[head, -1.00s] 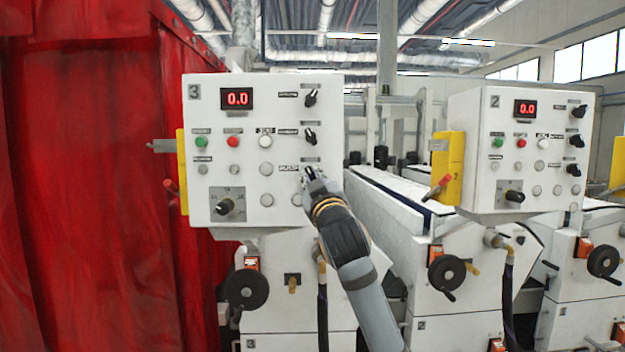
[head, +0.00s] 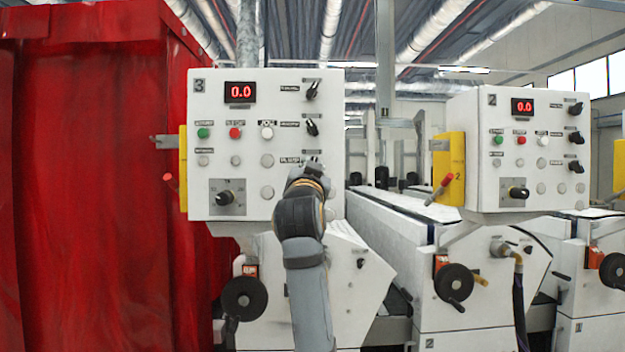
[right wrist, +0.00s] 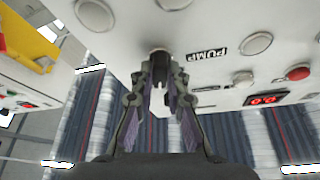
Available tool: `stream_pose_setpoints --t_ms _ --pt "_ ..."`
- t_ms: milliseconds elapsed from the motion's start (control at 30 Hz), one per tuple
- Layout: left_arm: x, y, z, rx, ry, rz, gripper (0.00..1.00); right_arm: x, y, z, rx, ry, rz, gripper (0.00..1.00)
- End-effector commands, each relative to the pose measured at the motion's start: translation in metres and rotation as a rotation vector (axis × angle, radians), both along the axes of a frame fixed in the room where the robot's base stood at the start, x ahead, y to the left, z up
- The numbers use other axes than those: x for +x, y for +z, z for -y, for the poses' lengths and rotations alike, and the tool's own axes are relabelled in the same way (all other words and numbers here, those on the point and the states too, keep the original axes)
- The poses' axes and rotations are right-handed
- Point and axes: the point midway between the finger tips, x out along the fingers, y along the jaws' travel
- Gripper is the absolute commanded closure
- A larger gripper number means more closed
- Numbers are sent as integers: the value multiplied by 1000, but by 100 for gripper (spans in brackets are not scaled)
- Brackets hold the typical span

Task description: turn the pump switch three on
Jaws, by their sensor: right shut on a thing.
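Control panel 3 (head: 215,100) is a white box with a red 0.0 display and several black knobs. Its PUMP label (head: 290,161) is at the lower right, and shows large in the right wrist view (right wrist: 206,53). My right gripper (head: 313,168) is at the panel face beside that label and hides the pump switch in the head view. In the right wrist view, the fingers of my right gripper (right wrist: 160,72) are shut around the pump switch (right wrist: 158,52), mostly covered by them. The switch's angle cannot be told. My left gripper is not in view.
Two black knobs (head: 312,127) sit above the gripper on panel 3. A yellow box (head: 184,170) is on its left side, by a red curtain (head: 90,150). Panel 2 (head: 475,120) stands to the right. A black handwheel (head: 244,298) is below.

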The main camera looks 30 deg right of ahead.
Motion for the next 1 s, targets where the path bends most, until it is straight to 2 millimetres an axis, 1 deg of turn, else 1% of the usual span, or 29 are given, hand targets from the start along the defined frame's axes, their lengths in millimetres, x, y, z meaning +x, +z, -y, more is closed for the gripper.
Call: stream_pose_setpoints --t_ms 33,100,400,967,1000 --pt "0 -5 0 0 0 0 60 0 -1 -1 26 2 19 100" --pt "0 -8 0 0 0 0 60 0 -1 -1 63 1 39 100" --pt "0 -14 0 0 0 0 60 0 1 -1 164 2 104 100" --pt "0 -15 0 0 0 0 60 0 1 -1 192 1 119 100" --pt "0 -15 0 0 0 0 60 0 1 -1 192 1 119 85"
